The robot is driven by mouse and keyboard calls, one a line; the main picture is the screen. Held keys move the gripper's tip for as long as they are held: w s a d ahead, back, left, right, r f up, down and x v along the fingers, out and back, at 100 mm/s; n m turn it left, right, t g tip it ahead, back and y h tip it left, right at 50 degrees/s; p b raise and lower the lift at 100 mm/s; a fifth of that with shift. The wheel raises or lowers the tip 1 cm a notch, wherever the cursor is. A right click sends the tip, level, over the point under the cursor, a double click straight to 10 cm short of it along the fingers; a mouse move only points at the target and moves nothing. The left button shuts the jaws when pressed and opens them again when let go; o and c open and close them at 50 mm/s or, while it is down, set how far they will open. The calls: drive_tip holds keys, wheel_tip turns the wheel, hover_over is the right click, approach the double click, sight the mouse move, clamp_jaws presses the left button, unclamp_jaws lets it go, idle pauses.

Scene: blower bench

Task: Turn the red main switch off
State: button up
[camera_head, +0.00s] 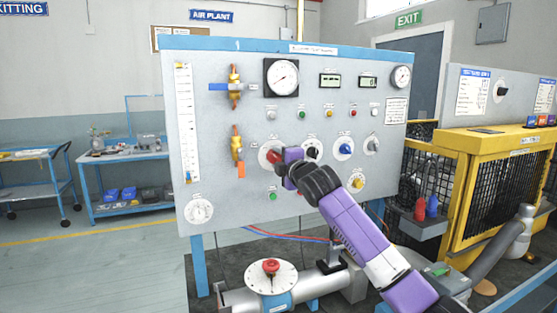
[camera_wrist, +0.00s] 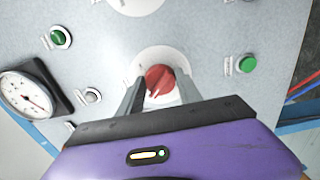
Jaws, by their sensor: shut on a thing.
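The red main switch (camera_head: 272,156) is a round red knob on a white disc on the grey upright panel (camera_head: 220,140). In the wrist view the red knob (camera_wrist: 160,80) sits between the two dark fingers of my gripper (camera_wrist: 160,93). The fingers are shut on the knob, one on each side. A light line on the knob's face slants in the wrist view. In the head view my gripper (camera_head: 281,160) reaches the panel from the right and partly covers the knob. The switch's markings are too small or hidden to read.
Black, blue (camera_head: 344,148) and grey rotary knobs stand right of the red one, with a yellow knob (camera_head: 357,182) lower. A green button (camera_head: 273,196) is below it. Orange-handled and blue-handled valves (camera_head: 233,86) are left.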

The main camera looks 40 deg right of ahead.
idle(0.4)
drive_tip(key=o, duration=1.4)
drive_tip(key=shift+c, duration=0.2)
drive_tip(key=b+v, duration=0.1)
drive_tip(key=v, duration=0.6)
drive_tip(key=shift+s+a+b, duration=0.2)
drive_tip(key=shift+s+b, duration=0.15)
drive_tip(key=shift+s, duration=0.05)
